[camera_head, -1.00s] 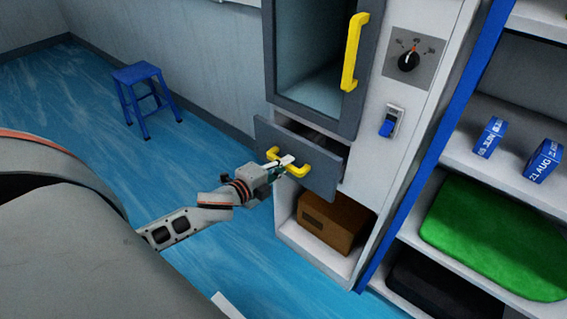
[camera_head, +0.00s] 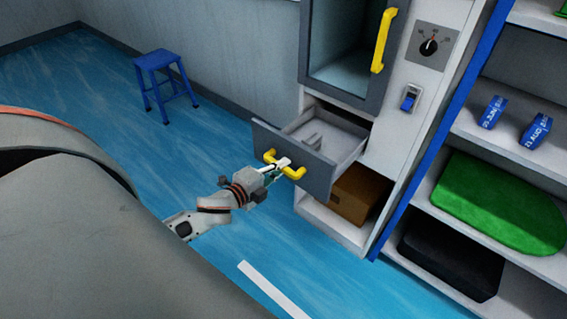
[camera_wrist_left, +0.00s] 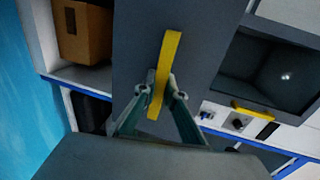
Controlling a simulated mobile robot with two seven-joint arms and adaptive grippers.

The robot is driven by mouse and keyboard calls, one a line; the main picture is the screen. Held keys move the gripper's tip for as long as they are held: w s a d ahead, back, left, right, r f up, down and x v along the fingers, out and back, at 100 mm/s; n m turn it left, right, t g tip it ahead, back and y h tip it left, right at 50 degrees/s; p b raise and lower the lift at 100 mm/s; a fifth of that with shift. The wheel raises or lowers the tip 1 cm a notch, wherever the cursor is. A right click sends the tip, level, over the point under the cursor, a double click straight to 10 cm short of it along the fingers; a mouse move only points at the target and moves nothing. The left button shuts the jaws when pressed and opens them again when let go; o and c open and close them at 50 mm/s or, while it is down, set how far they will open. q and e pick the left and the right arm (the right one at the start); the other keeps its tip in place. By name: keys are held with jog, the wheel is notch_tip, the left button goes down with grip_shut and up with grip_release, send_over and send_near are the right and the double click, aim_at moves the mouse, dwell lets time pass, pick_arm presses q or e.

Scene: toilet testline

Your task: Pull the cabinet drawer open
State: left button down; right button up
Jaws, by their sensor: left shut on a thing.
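The cabinet drawer (camera_head: 325,138) is pulled out from the cabinet, with its grey front standing well clear of the frame. Its inside shows, with a small light grey thing (camera_head: 313,140) in it. The drawer's yellow handle (camera_head: 295,173) is on the front. My left gripper (camera_head: 281,164) is shut on this handle. In the left wrist view the two fingers (camera_wrist_left: 160,92) close around the yellow handle (camera_wrist_left: 166,65) against the grey drawer front (camera_wrist_left: 205,45). My right gripper is out of view.
Above the drawer is a glass-fronted door with a yellow handle (camera_head: 383,40). A cardboard box (camera_head: 360,195) sits in the compartment below. A dial (camera_head: 429,47) and blue switch (camera_head: 408,101) are to the right. A blue stool (camera_head: 163,82) stands on open floor at the left.

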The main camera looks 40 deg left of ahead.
pick_arm(q)
jog(key=shift+s, duration=0.25)
jog(key=c, duration=2.1)
grip_release()
jog(key=v, duration=1.2)
